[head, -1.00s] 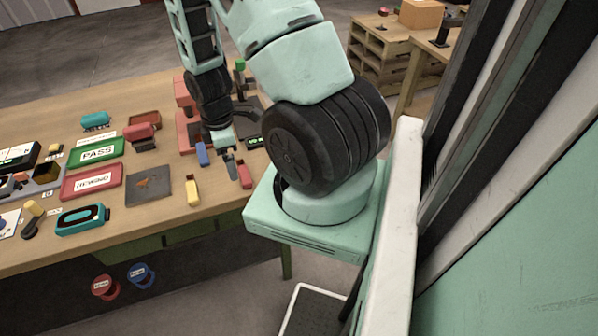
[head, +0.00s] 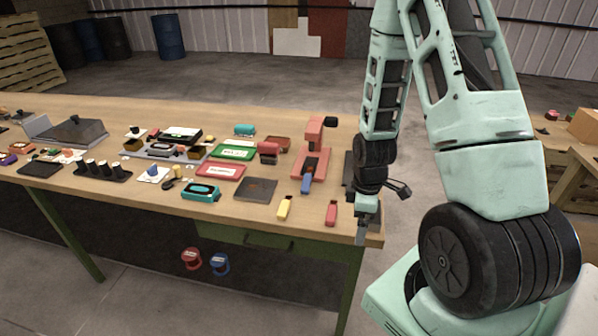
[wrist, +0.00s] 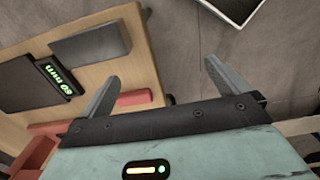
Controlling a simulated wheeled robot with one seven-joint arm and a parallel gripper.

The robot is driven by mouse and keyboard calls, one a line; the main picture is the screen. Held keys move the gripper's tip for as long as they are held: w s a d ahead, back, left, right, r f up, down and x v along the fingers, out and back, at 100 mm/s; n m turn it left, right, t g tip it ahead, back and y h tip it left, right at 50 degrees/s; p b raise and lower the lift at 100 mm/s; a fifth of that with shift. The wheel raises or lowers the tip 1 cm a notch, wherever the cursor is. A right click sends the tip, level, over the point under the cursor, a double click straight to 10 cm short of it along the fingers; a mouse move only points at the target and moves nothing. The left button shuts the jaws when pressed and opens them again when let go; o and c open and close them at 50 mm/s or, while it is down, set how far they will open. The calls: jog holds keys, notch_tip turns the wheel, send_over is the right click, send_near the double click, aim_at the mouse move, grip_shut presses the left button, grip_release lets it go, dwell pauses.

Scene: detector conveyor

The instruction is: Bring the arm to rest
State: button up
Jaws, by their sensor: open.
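My arm (head: 384,90) is the mint-green and black one at the right of the head view, hanging down from above. My gripper (head: 362,232) points downward by the right front corner of the workbench (head: 130,199). In the wrist view my gripper (wrist: 162,72) has its two grey fingers wide apart with nothing between them. Whether the fingers touch the bench edge cannot be told.
A red press-like stand (head: 312,160), a red marker-like block (head: 331,214) and a yellow one (head: 285,207) are on the bench near my gripper. A dark display with green digits (wrist: 45,85) lies close by in the wrist view.

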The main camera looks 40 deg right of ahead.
jog(key=w+a+r, duration=0.2)
jog(key=a+r, duration=0.3)
jog(key=a, duration=0.4)
jog(key=w+a+r, duration=0.1)
jog(key=a+r, duration=0.4)
jog(key=a, duration=0.4)
jog(key=s+a+r+b, duration=0.1)
jog(key=s+a+r, duration=0.3)
jog(key=s+a, duration=0.2)
jog(key=s+a+r, duration=0.5)
jog(key=s+a, duration=0.2)
jog(key=a, duration=0.2)
jog(key=shift+s+y+b, duration=0.3)
jog(key=shift+b, duration=0.1)
